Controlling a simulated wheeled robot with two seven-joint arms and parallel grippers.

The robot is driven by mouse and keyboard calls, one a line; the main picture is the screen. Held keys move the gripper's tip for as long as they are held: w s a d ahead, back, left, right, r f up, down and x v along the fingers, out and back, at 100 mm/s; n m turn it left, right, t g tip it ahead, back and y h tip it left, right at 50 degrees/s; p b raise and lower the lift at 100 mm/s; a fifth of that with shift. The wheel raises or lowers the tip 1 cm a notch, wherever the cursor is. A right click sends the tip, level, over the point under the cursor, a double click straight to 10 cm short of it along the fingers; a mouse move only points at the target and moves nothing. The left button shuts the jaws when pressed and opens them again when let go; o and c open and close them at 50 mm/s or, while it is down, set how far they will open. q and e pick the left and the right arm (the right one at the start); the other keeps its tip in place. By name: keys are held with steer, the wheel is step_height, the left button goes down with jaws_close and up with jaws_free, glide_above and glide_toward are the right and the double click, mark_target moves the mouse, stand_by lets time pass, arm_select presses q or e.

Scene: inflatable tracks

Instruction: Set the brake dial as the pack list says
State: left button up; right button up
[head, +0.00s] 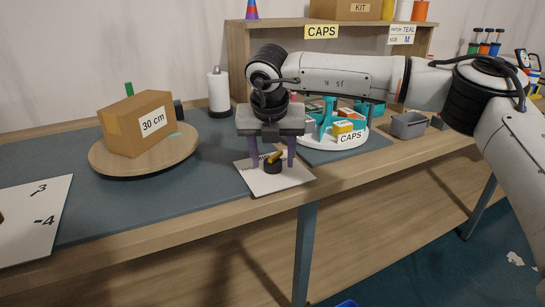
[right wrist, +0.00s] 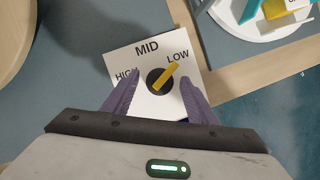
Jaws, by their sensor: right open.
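The brake dial is a black knob (right wrist: 154,82) with a yellow pointer bar (right wrist: 165,76) on a white plate (right wrist: 126,53) marked HIGH, MID and LOW. In the right wrist view the bar's upper end points toward LOW. In the head view the knob (head: 272,168) and its plate (head: 294,181) lie near the table's front edge. My right gripper (head: 273,164) points down over the dial, open, with one purple finger on each side of the knob; it also shows in the right wrist view (right wrist: 160,80). Contact with the knob cannot be told. My left gripper is out of view.
A "30 cm" box (head: 138,124) sits on a round wooden board (head: 185,150) at left. A white card (head: 40,220) with numbers lies front left. A round white CAPS tray (head: 321,139) and a grey bin (head: 408,125) stand at right. A shelf (head: 240,50) carries a "PATCH TEAL, SIZE M" label (head: 401,34).

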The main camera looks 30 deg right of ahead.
steer(key=c, duration=1.1)
